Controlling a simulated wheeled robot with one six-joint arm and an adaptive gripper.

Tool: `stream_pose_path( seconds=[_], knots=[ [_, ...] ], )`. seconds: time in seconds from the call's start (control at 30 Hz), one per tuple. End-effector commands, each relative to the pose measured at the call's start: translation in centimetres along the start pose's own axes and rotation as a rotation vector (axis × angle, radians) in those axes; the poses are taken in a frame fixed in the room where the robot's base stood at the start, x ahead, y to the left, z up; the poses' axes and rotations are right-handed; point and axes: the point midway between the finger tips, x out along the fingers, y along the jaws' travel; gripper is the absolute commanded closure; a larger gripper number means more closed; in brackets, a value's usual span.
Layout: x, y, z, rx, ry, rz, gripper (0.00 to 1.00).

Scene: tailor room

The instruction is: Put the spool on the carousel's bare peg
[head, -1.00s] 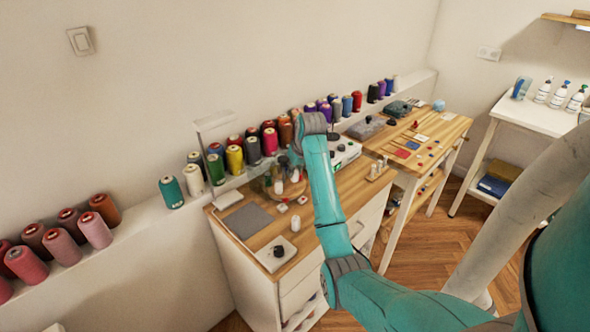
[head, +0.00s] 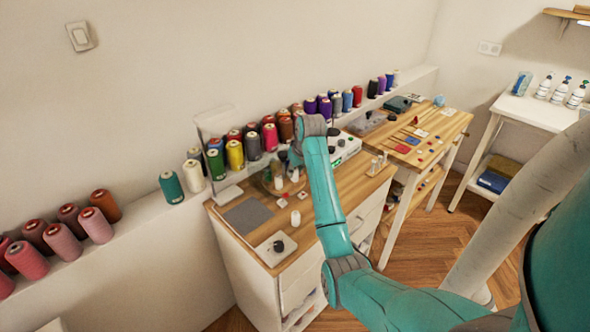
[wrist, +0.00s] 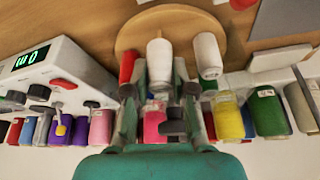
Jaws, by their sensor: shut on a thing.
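The carousel (wrist: 182,17) is a round wooden disc on the table top, at the top of the wrist view. My gripper (wrist: 159,88) is shut on a white spool (wrist: 159,60), which stands out between its fingertips and overlaps the disc in the picture. I cannot tell whether it touches the carousel. A second white spool (wrist: 207,54) is just right of it on the carousel, and a red spool (wrist: 127,66) is on the left, partly hidden by a finger. In the head view my arm covers most of the gripper.
A white machine (wrist: 50,75) with a green display and knobs stands left of the gripper in the wrist view. A row of coloured thread cones (head: 235,155) lines the wall ledge.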

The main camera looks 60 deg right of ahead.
Motion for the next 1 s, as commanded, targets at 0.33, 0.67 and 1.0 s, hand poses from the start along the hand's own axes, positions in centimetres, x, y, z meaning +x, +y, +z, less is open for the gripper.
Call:
stream_pose_path(
  seconds=[0.33,0.67,1.0],
  knots=[
    [0.4,0.0,0.2,0.0,0.0,0.0,0.93],
    [0.6,0.0,0.2,0.0,-0.001,0.0,0.93],
    [1.4,0.0,0.6,0.0,0.0,0.0,0.93]
  ],
)
